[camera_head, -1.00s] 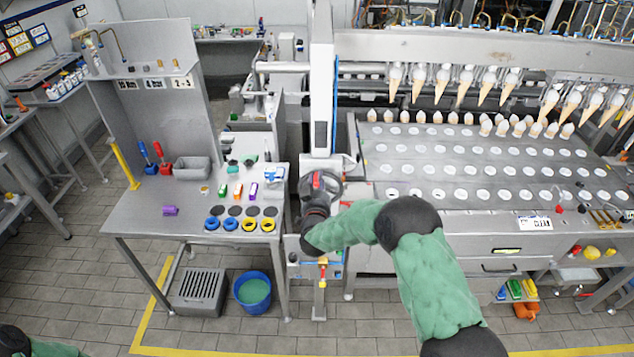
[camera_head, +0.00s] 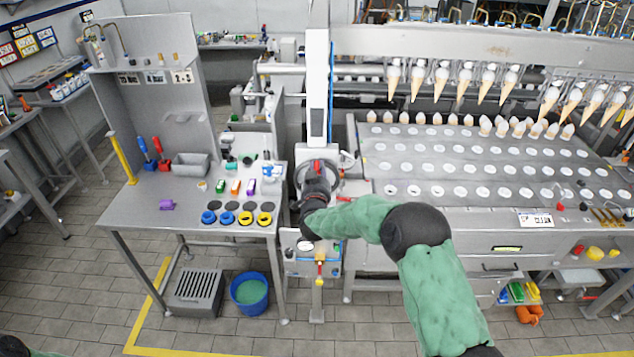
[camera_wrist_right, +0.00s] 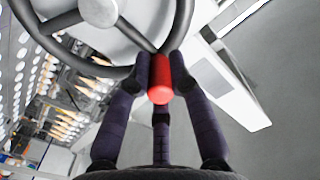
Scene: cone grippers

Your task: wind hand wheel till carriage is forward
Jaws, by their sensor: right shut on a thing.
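The hand wheel (camera_wrist_right: 52,22) has a grey hub, spokes and a dark rim; it fills the top left of the right wrist view. Its red handle (camera_wrist_right: 160,93) is between the fingers of my right gripper (camera_wrist_right: 161,72), which is shut on it. In the head view my right gripper (camera_head: 316,184) covers much of the wheel, and a bit of red shows at its top. The carriage (camera_head: 450,72) is a row of grippers holding cones point down, above the back of the plate. My left gripper is out of view; only a bit of arm shows bottom left.
The steel plate (camera_head: 405,172) with rows of white round spots lies right of the wheel, with several cones along its back. A bench (camera_head: 135,211) with coloured pieces stands left. A white column (camera_head: 318,90) rises behind the wheel.

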